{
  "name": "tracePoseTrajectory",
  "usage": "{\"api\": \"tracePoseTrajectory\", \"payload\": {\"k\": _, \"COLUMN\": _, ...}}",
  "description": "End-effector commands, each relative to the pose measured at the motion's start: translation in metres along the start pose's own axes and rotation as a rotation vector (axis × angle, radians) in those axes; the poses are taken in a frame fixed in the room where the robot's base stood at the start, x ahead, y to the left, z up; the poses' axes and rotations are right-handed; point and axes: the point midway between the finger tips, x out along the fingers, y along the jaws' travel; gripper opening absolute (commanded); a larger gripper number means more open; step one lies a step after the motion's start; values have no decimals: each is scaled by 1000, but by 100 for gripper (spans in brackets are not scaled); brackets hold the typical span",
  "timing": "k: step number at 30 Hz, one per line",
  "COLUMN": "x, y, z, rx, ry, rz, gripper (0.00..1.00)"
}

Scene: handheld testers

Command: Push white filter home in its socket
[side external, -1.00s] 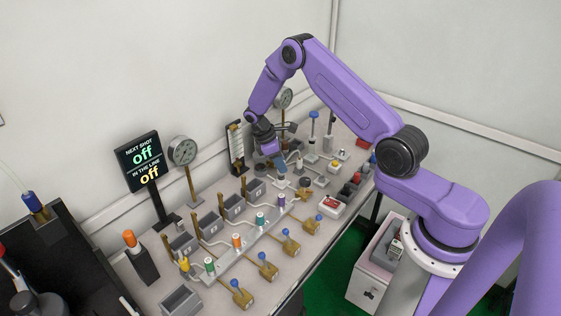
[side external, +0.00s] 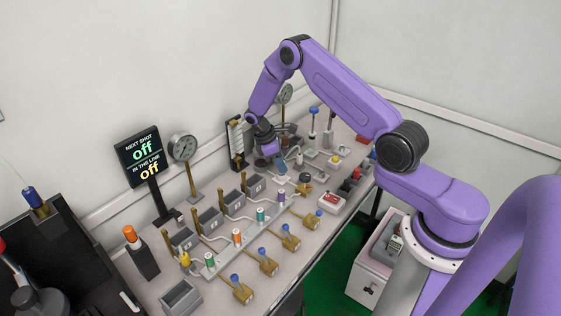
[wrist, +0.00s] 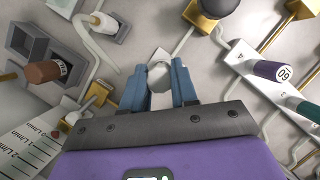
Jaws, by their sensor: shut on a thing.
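My gripper (wrist: 159,84) has its two blue fingers shut on the white filter (wrist: 158,74), a pale rounded piece whose end shows between the fingertips in the wrist view. In the side external view my gripper (side external: 279,163) points down, low over the far half of the bench, and the filter is too small to make out there. A light plate (wrist: 172,48) with a thin line shows just beyond the filter. The socket is hidden by the filter and fingers, so I cannot tell how deep the filter sits.
A dark round knob on a brass block (wrist: 218,8) stands close beyond the fingers. A purple-banded cylinder (wrist: 272,71) lies right, a brown-capped one (wrist: 48,71) left. A row of brass valves with blue knobs (side external: 268,263) lines the front. A gauge (side external: 183,150) stands behind.

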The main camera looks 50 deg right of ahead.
Motion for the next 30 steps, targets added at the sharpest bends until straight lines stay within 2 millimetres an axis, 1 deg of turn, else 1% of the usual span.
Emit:
{"api": "tracePoseTrajectory", "payload": {"k": 7, "x": 5, "y": 0, "z": -2, "rx": 0, "ry": 1, "rz": 0, "gripper": 0}}
{"api": "tracePoseTrajectory", "payload": {"k": 13, "x": 4, "y": 0, "z": -2, "rx": 0, "ry": 1, "rz": 1, "gripper": 0}}
{"api": "tracePoseTrajectory", "payload": {"k": 14, "x": 4, "y": 0, "z": -2, "rx": 0, "ry": 1, "rz": 1, "gripper": 34}}
{"api": "tracePoseTrajectory", "payload": {"k": 15, "x": 4, "y": 0, "z": -2, "rx": 0, "ry": 1, "rz": 1, "gripper": 48}}
{"api": "tracePoseTrajectory", "payload": {"k": 16, "x": 4, "y": 0, "z": -2, "rx": 0, "ry": 1, "rz": 1, "gripper": 57}}
{"api": "tracePoseTrajectory", "payload": {"k": 26, "x": 3, "y": 0, "z": -2, "rx": 0, "ry": 1, "rz": 1, "gripper": 58}}
{"api": "tracePoseTrajectory", "payload": {"k": 30, "x": -9, "y": 1, "z": -2, "rx": -1, "ry": 2, "rz": 3, "gripper": 58}}
